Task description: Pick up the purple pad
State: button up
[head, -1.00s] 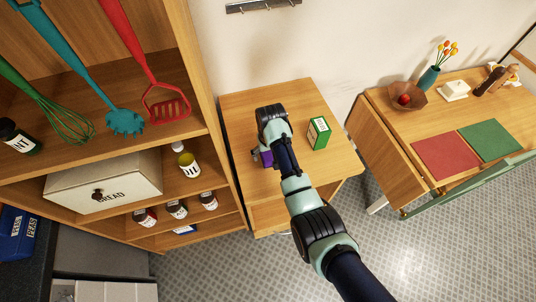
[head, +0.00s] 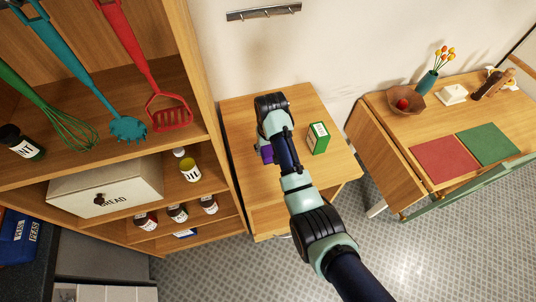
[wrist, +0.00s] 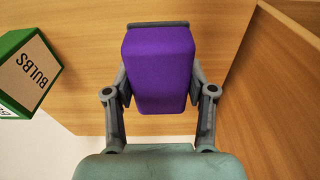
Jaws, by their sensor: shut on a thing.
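The purple pad (wrist: 160,72) is a purple block with rounded edges. In the wrist view it sits between the two fingers of my gripper (wrist: 159,85), which are shut on its sides. In the head view a small part of the purple pad (head: 267,154) shows beside my gripper (head: 264,160), over the small wooden table (head: 240,112). My arm hides the rest of it. I cannot tell how far the pad is above the tabletop.
A green box (head: 318,138) stands just right of my gripper; its BULBS label shows in the wrist view (wrist: 28,72). A wooden shelf unit (head: 215,90) rises close on the left. A desk (head: 385,120) with red and green mats stands at the right.

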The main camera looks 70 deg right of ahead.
notch_tip(320, 180, up, 14)
jog(key=p, duration=0.5)
jog(key=shift+f, duration=0.15)
